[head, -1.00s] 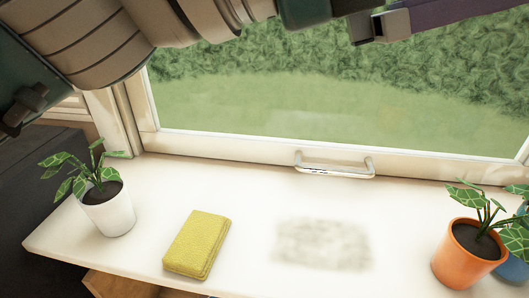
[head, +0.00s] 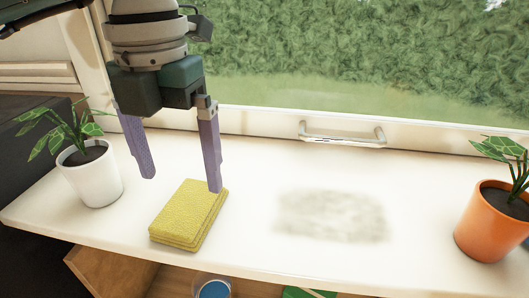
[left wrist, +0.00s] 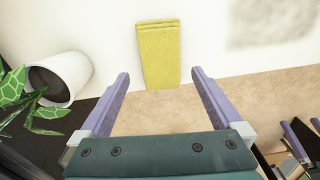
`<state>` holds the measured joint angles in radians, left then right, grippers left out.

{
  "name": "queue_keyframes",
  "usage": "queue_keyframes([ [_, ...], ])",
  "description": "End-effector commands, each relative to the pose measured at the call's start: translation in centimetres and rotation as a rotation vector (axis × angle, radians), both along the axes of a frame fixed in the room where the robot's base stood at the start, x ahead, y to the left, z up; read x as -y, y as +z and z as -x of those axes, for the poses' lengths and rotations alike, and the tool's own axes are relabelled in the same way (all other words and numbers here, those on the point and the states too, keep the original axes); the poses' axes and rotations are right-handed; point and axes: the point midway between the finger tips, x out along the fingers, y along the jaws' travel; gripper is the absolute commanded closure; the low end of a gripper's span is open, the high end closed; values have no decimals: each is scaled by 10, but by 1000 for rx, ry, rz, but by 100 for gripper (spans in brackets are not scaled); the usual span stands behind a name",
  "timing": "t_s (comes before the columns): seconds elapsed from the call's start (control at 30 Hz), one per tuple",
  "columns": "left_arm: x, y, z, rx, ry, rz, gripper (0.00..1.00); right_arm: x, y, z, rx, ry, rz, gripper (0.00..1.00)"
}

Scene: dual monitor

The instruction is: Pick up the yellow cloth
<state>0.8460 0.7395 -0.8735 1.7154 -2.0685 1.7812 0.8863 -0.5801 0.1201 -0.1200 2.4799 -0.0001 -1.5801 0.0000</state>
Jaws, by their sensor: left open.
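The yellow cloth (head: 187,215) lies folded on the white sill, between the white pot and a grey smudge. In the left wrist view the cloth (left wrist: 159,55) is ahead of my fingers, in line with the gap between them. My left gripper (head: 182,184) is open and empty, pointing down. In the head view its right finger overlaps the cloth's far edge and its left finger is to the left of the cloth; I cannot tell whether it touches. The left gripper (left wrist: 160,74) also shows in the left wrist view.
A plant in a white pot (head: 91,174) stands close to the left of my gripper. A plant in an orange pot (head: 492,222) is at the right. A window handle (head: 343,135) is behind. A grey smudge (head: 331,216) marks the sill, otherwise clear there.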

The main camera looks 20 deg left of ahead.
Motion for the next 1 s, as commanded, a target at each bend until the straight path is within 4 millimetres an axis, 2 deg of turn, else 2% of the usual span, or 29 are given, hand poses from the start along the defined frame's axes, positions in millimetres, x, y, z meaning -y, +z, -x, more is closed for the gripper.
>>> queue_keyframes([
  [0.3, 0, -45, -4, -5, -1, 2, 0, 0, -3, 0, 0, 0, 0, 0],
  [0.43, 0, -53, -5, -2, -3, 0, 0, 0, -3, 0, -1, 0, 0, 0],
  [0.63, 0, -53, -5, -1, -4, 1, 1, 0, -3, 0, -1, 1, 0, 0],
  [1.0, 0, -52, -5, -1, -3, 2, 43, 0, -3, 0, -1, 1, 0, 0],
])
